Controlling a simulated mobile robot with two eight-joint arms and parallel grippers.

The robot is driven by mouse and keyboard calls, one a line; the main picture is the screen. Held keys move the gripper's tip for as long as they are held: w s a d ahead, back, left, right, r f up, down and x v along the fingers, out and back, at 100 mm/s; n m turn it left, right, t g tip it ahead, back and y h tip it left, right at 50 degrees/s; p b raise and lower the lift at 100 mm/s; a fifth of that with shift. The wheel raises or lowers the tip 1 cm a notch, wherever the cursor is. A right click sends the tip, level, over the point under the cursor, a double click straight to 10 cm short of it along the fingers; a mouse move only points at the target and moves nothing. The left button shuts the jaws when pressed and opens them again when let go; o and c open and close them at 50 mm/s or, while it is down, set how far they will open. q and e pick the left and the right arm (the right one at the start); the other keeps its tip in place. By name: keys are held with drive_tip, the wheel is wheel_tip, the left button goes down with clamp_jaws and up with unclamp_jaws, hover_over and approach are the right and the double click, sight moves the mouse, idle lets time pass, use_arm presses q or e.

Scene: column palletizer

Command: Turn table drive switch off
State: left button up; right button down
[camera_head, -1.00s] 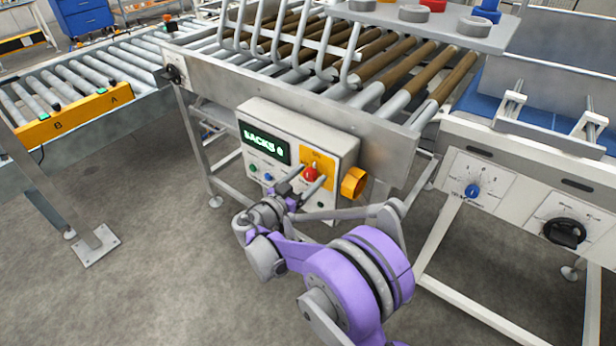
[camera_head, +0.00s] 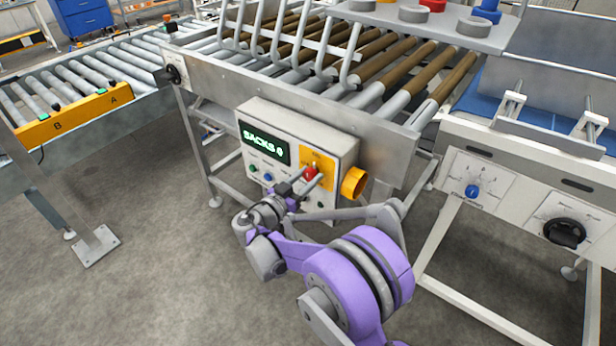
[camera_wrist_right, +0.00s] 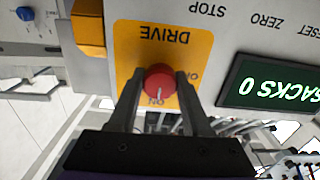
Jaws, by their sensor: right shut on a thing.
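The drive switch is a red round knob (camera_head: 311,173) on a yellow plate on the front of the white control box (camera_head: 346,165). In the right wrist view the red knob (camera_wrist_right: 160,82) sits below the upside-down word DRIVE, and its pale pointer line faces the ON mark. OFF is partly hidden by a finger. My right gripper (camera_head: 311,179) is shut on the knob, and in the wrist view its two dark fingers (camera_wrist_right: 160,92) lie on either side of it. My left gripper is not in view.
Roller conveyors stand behind and left. A white machine at right carries a blue knob (camera_head: 473,191) and a black knob (camera_head: 565,232).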

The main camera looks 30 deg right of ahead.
drive_tip(key=n, duration=0.8)
drive_tip(key=shift+n+b, duration=0.3)
drive_tip(key=shift+b, duration=0.05)
drive_tip(key=n, duration=0.4)
drive_tip(key=shift+n, duration=0.3)
drive_tip(key=n, duration=0.4)
drive_tip(key=shift+b, duration=0.4)
drive_tip(key=shift+n, duration=0.4)
drive_tip(key=shift+c, duration=1.7)
unclamp_jaws()
